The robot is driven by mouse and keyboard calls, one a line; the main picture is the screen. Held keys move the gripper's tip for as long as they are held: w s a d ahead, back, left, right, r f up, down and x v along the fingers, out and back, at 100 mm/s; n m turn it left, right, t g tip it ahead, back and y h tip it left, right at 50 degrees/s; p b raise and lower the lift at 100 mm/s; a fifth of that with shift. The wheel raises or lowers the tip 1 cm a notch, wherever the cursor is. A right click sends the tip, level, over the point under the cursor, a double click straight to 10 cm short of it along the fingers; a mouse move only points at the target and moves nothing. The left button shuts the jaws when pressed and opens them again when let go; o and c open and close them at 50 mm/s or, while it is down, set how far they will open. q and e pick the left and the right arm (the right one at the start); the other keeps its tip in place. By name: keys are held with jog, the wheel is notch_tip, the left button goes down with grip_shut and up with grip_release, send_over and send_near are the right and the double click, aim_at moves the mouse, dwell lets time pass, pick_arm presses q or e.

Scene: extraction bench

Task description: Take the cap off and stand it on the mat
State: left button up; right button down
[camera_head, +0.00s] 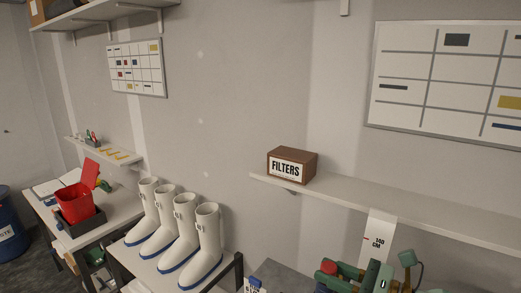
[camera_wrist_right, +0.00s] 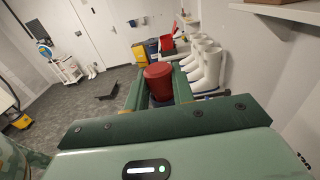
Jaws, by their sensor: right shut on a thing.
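A round red cap (camera_head: 328,267) shows at the bottom edge of the head view. It also shows in the right wrist view (camera_wrist_right: 158,76), between the green fingers of my right gripper (camera_wrist_right: 158,92). The right gripper is shut on the red cap. Something dark shows just below the cap in the wrist view; I cannot tell whether the cap is still joined to it. In the head view my right gripper (camera_head: 340,270) is cut off by the bottom edge. I see no mat in either view. My left gripper is not in view.
A shelf (camera_head: 420,207) with a brown FILTERS box (camera_head: 291,166) runs along the wall above the right gripper. White boots (camera_head: 207,243) stand on a bench to the left. A red bin (camera_head: 74,198) and a blue drum (camera_head: 10,240) are farther left.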

aim_at(335, 268)
jog(key=shift+r+p, duration=1.9)
jog(key=shift+r, duration=0.4)
jog(key=shift+d, duration=0.1)
